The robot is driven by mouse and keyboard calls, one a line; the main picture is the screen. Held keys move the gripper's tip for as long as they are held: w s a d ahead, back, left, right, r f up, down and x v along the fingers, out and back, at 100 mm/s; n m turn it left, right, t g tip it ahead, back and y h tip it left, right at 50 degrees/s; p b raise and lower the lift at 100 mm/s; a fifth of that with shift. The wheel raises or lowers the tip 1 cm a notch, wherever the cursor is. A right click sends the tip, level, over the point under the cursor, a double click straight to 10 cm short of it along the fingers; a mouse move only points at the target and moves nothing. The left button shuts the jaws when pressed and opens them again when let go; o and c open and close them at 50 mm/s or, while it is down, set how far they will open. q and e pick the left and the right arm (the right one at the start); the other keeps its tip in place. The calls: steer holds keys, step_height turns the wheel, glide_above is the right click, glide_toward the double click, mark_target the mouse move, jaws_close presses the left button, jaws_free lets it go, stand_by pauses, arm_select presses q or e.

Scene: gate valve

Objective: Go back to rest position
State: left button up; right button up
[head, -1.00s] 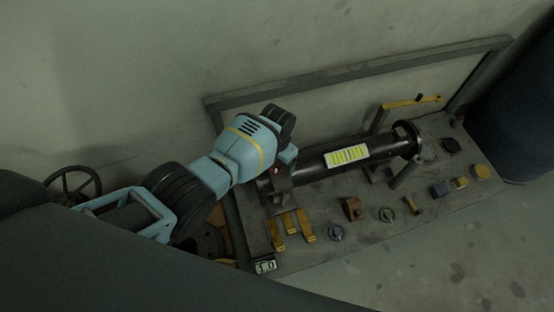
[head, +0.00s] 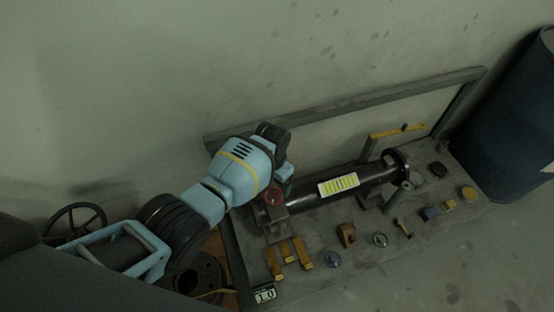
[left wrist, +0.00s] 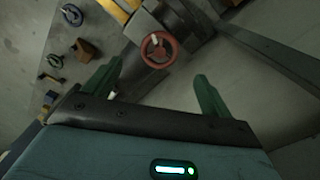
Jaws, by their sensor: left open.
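My left gripper (left wrist: 157,85) shows in the left wrist view with its two green fingers spread apart and nothing between them. A red handwheel (left wrist: 159,48) on the dark pipe sits just beyond the fingertips, apart from them. In the head view my left arm reaches in from the left, and the gripper (head: 285,180) is mostly hidden behind its blue wrist housing. The red handwheel (head: 274,196) shows beside it, at the left end of the black pipe (head: 372,175) with a yellow-green label. My right gripper is in neither view.
The pipe lies on a grey bench (head: 330,225) with yellow blocks (head: 290,253), small valve wheels (head: 380,240) and other parts in front. A dark blue barrel (head: 515,125) stands at the right. A wall rises behind. A dark handwheel (head: 75,222) stands at the far left.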

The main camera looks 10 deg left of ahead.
arm_select(q)
steer(key=shift+s, duration=0.1)
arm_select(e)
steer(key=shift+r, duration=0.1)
arm_select(q)
steer(key=shift+s+f+p, duration=0.15)
steer(key=shift+s+p, duration=0.15)
steer(key=s+a+n+t+h+p, duration=0.25)
steer(key=s+p, duration=1.15)
steer(key=s, duration=1.1)
steer(key=s+a+r+t+p, duration=0.2)
steer(key=s+r+p, duration=0.3)
steer(key=s+r, duration=0.3)
steer(key=s+a+r+t+p, duration=0.3)
steer(key=s+r+p, duration=0.3)
steer(key=r, duration=1)
steer(key=shift+s+a+r+n+t, duration=0.15)
steer(key=shift+s+r+n+t, duration=0.2)
steer(key=shift+s+t, duration=0.45)
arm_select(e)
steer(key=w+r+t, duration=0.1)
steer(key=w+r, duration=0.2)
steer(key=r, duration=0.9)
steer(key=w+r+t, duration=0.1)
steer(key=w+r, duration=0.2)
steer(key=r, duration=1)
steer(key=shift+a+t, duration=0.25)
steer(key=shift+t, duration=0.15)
